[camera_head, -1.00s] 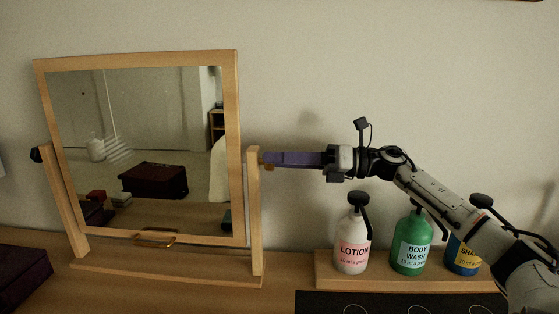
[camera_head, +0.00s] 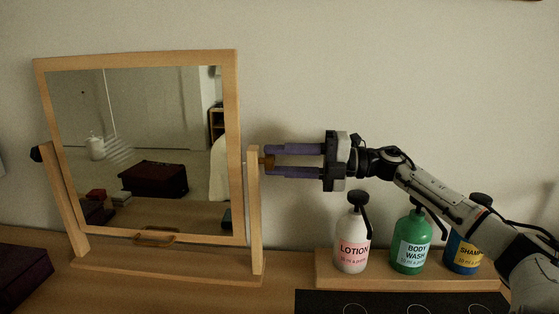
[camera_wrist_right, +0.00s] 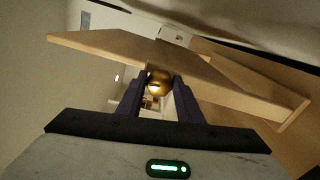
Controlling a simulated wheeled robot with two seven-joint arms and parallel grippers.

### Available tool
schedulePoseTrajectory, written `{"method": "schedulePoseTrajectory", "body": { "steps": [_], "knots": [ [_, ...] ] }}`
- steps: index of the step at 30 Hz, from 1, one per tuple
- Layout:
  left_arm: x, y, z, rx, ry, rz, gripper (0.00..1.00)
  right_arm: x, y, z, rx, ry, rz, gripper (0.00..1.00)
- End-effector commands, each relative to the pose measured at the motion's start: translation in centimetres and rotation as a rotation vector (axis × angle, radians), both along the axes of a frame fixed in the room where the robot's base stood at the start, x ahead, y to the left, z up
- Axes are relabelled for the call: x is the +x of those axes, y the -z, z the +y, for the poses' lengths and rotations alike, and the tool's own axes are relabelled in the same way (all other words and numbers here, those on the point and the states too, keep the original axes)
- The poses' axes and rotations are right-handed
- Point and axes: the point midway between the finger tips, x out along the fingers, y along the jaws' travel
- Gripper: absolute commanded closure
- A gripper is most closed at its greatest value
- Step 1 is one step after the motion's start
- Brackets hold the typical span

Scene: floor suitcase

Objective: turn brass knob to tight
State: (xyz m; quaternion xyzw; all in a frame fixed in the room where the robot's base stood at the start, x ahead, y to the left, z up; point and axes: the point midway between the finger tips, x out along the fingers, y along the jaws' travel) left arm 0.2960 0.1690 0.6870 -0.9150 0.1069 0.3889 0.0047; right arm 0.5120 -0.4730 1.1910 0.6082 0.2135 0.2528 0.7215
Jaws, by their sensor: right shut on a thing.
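The brass knob (camera_head: 267,161) sits on the outer side of the right wooden post of a tilting mirror (camera_head: 140,150). My right gripper (camera_head: 272,161) reaches it from the right, with its two purple fingers one above the other at the knob. In the right wrist view the knob (camera_wrist_right: 159,84) shows between the fingertips, against the wooden post (camera_wrist_right: 200,75). The gripper is shut on the knob, and the fingers partly hide it. A dark knob (camera_head: 36,154) is on the left post. My left gripper is not in view.
A lotion bottle (camera_head: 352,240), a green body wash bottle (camera_head: 411,243) and a shampoo bottle (camera_head: 465,252) stand on a wooden tray (camera_head: 325,272) below my right arm. A dark red box (camera_head: 22,275) is at the lower left. The wall is close behind.

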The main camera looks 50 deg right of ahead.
Motion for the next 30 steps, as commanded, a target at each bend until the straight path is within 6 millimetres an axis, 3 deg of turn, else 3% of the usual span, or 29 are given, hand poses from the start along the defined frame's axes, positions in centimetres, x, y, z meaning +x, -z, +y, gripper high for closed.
{"method": "schedulePoseTrajectory", "body": {
  "steps": [24,25,27,30],
  "knots": [
    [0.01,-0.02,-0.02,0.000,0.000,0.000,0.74,0.01,0.07,-0.06,0.095,0.001,0.075,0.90],
    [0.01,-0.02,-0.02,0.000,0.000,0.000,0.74,0.01,0.07,-0.06,0.095,0.001,0.075,0.64],
    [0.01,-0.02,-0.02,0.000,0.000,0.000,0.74,0.01,0.07,-0.06,0.095,0.001,0.075,0.52],
    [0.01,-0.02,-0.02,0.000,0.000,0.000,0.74,0.01,0.06,-0.04,0.094,0.001,0.075,0.49]
  ]
}}
